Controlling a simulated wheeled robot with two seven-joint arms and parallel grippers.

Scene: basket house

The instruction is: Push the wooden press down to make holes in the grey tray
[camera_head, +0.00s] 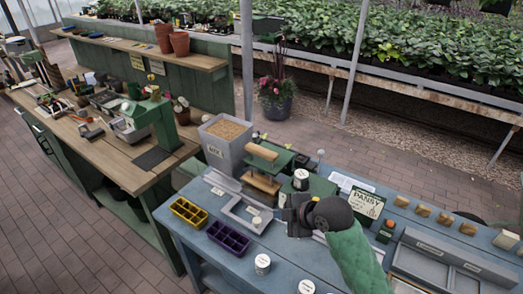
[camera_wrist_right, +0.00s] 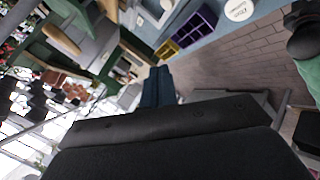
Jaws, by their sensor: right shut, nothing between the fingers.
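The wooden press (camera_head: 262,183) stands near the back left of the blue table, with a pale wooden bar on top and a wooden block below, against green parts. A pale bar of it seems to show large at the upper left of the right wrist view (camera_wrist_right: 62,40). A grey tray (camera_head: 233,222) lies on the table in front of the press, apart from the wooden block. My right gripper (camera_head: 287,214) is shut and empty, to the right of the grey tray and low over the table. My left gripper is not in view.
A yellow cell tray (camera_head: 188,213) and a purple cell tray (camera_head: 228,238) lie at the left front. A grey soil bin (camera_head: 224,150) stands behind. White-lidded pots (camera_head: 262,264), a pansy sign (camera_head: 367,203) and a grey divided tray (camera_head: 437,264) take up the front and right.

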